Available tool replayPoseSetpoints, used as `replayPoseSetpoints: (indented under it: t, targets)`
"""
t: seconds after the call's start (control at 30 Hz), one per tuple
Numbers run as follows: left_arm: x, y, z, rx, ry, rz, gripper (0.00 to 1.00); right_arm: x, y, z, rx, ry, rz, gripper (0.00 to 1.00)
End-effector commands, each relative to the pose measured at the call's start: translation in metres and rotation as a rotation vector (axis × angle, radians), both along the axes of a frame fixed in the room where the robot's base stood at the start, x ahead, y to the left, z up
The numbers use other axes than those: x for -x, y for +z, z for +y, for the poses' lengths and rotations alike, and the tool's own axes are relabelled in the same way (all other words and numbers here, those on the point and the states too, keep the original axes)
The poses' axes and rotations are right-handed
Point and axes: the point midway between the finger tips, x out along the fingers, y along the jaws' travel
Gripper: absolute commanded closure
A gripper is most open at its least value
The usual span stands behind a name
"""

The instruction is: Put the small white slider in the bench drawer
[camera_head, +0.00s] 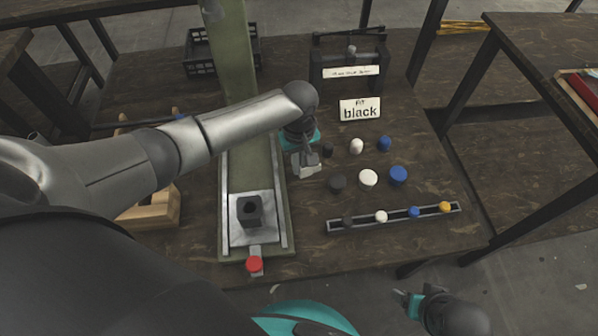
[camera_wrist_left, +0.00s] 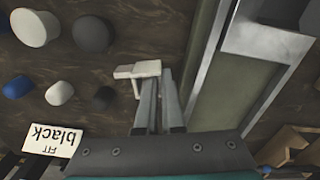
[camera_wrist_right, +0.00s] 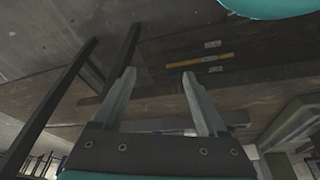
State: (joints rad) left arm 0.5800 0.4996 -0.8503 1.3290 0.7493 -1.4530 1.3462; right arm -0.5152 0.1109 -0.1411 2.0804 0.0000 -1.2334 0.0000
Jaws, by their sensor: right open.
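The small white slider (camera_head: 307,170) is at the fingertips of my left gripper (camera_head: 305,160), over the bench right of the green press. In the left wrist view the slider (camera_wrist_left: 138,72) shows as a pale angled piece at the tips, and my left fingers (camera_wrist_left: 157,82) are close together on it. I cannot tell whether it touches the bench top. My right gripper (camera_head: 406,298) is open and empty off the bench's front edge; it also shows in the right wrist view (camera_wrist_right: 158,80). I cannot make out the bench drawer for sure.
Black, white and blue round caps (camera_head: 368,178) stand on the bench right of the left gripper, behind a slotted rail (camera_head: 340,226) with several caps. A "black" card (camera_head: 360,109) is behind them. A red knob (camera_head: 254,264) is at the front. A wooden stand (camera_head: 155,212) is at left.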

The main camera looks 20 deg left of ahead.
Motion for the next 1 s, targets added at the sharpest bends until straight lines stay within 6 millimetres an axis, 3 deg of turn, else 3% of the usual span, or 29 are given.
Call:
replayPoseSetpoints:
  t: [0.1,0.33,0.83,0.87,1.0]
  targets:
    - [0.000,-0.015,0.000,0.000,-0.001,0.001,1.00,-0.004,0.013,0.000,-0.003,-0.001,-0.026,0.25]
    - [0.000,-0.029,0.000,0.000,-0.001,0.000,1.00,-0.005,0.034,0.000,-0.007,-0.001,-0.052,0.25]
    - [0.000,-0.034,0.000,0.001,0.001,0.001,1.00,-0.004,0.038,0.000,-0.006,-0.002,-0.054,0.25]
    - [0.000,-0.034,0.000,0.000,0.001,0.000,0.92,-0.004,0.038,0.000,-0.006,-0.002,-0.054,0.25]
    - [0.000,-0.034,0.000,0.000,0.000,0.000,0.76,-0.004,0.037,0.000,-0.007,-0.003,-0.054,0.25]
